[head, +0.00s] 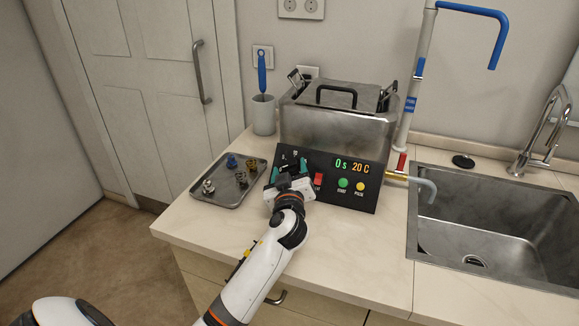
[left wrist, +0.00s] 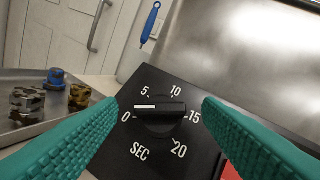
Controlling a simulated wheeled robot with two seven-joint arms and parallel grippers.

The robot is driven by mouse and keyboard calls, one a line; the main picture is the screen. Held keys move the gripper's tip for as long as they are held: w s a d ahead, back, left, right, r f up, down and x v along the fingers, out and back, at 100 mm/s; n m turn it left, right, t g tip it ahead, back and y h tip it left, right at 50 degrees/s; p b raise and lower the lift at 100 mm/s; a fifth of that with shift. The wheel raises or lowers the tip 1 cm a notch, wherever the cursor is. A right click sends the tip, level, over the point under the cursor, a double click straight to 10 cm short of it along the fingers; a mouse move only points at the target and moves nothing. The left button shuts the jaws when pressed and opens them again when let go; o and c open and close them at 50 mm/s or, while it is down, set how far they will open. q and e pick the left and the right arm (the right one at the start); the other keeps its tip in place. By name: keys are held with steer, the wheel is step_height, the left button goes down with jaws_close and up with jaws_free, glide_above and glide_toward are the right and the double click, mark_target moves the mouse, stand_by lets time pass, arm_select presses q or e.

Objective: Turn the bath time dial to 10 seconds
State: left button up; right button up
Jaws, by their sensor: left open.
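The bath time dial (left wrist: 160,112) is a black knob on the black control panel (left wrist: 186,83), seen in the left wrist view. Its white pointer mark lies to the left, near the 0 and below the 5. The scale reads 0, 5, 10, 15, 20 and SEC. In the head view the panel's display (head: 352,166) reads 0 s and 20 C. My left gripper (head: 290,170) is open in front of the panel, its teal fingers apart on either side of the dial.
A red switch (head: 319,179), a green button (head: 343,183) and a yellow button (head: 360,187) lie right of the gripper. A metal tray (head: 229,196) with small parts lies left. The steel bath (head: 335,127) stands behind, a sink (head: 489,226) at right.

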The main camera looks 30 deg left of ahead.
arm_select(q)
steer(key=shift+w+a, duration=0.25)
steer(key=shift+w, duration=0.15)
steer(key=c, duration=1)
arm_select(e)
steer(key=shift+w+a, duration=0.2)
steer(key=shift+a, duration=0.25)
arm_select(q)
steer(key=shift+a+m, duration=0.1)
steer(key=shift+m, duration=0.2)
arm_select(e)
steer(key=shift+d, duration=0.15)
